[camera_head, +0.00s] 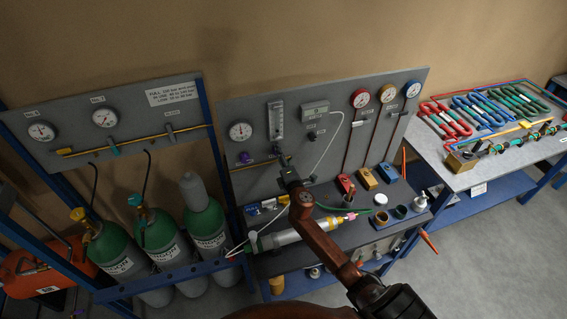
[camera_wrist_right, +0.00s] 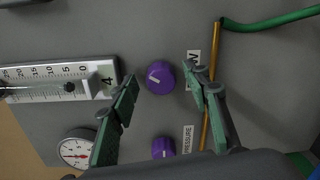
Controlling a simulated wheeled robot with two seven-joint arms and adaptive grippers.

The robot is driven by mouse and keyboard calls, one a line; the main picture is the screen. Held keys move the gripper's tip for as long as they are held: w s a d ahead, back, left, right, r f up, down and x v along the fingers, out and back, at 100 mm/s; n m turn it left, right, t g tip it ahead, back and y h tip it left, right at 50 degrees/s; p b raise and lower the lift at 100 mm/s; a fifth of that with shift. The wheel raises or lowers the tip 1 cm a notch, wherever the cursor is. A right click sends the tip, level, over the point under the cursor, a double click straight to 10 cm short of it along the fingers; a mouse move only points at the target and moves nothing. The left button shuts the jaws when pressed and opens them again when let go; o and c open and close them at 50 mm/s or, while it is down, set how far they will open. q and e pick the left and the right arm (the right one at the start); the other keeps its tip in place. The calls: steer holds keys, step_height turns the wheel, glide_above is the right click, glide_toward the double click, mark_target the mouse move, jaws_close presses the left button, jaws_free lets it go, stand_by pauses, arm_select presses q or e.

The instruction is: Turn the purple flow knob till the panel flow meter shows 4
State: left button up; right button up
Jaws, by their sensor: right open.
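The purple flow knob (camera_wrist_right: 160,77) is on the grey panel in the right wrist view, with a pale pointer line on its face. My right gripper (camera_wrist_right: 160,92) is open, one finger on each side of the knob, with gaps showing; contact is not visible. In the head view my right gripper (camera_head: 284,158) is at the panel below the flow meter (camera_head: 275,120) and hides the flow knob. The flow meter (camera_wrist_right: 68,82) shows in the wrist view with a dark float near the 5 mark and a "4" on its plate. My left gripper is not in view.
A second purple knob (camera_wrist_right: 163,147), labelled PRESSURE, and a round gauge (camera_wrist_right: 76,150) are close by. A brass-coloured rod (camera_wrist_right: 212,85) and a green hose (camera_wrist_right: 270,18) run beside the flow knob. Green gas cylinders (camera_head: 160,235) stand left of the bench.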

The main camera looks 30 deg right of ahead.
steer(key=v, duration=1.1)
steer(key=shift+s+f, duration=0.1)
steer(key=shift+s, duration=0.05)
